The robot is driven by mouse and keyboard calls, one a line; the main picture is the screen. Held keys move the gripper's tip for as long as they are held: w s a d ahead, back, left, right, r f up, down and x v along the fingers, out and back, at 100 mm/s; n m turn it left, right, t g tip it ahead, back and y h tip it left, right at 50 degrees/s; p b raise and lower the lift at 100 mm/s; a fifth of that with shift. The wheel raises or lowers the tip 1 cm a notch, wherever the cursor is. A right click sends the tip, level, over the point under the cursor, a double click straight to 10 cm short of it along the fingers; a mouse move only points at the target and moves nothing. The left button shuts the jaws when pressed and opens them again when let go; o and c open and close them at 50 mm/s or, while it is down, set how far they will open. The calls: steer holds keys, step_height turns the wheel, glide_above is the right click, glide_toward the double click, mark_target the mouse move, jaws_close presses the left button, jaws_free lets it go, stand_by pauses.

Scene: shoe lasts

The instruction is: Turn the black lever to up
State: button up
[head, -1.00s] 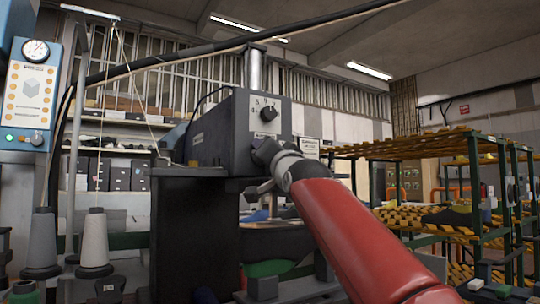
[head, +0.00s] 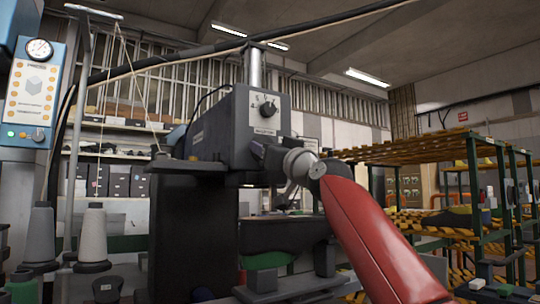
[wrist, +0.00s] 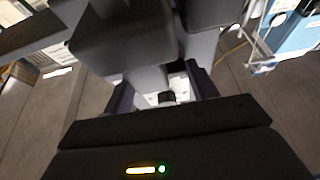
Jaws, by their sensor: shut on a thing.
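The grey machine box (head: 215,130) stands on a dark pedestal, with a dial knob (head: 268,109) and a label on its front. My gripper (head: 262,152) is at the lower front of this box, below the dial. In the wrist view, my gripper (wrist: 165,96) has a small dark piece between its fingers, which I take as part of the black lever (wrist: 167,96). The gripper is shut on it. My gripper and wrist hide most of the lever in the head view, so its exact angle cannot be told.
A blue control panel (head: 32,92) with a gauge stands at the left. Thread cones (head: 92,236) stand below it. A green and yellow rack (head: 440,150) is at the right. A thick black cable (head: 165,62) runs overhead. Dark machine parts (head: 285,235) lie below my wrist.

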steer(key=n+g+y, duration=0.1)
steer(key=n, duration=0.1)
steer(key=n+g+y+p, duration=0.1)
steer(key=n, duration=0.2)
steer(key=shift+w+d+r, duration=0.1)
steer(key=shift+w+d, duration=0.05)
steer(key=shift+n+g+y+p, duration=0.35)
steer(key=shift+n+g, duration=0.15)
steer(key=shift+n, duration=0.8)
steer(key=shift+n+g+y+p, duration=0.3)
steer(key=shift+n+g, duration=0.2)
steer(key=shift+n, duration=0.8)
steer(key=o, duration=0.7)
steer(key=shift+d, duration=0.1)
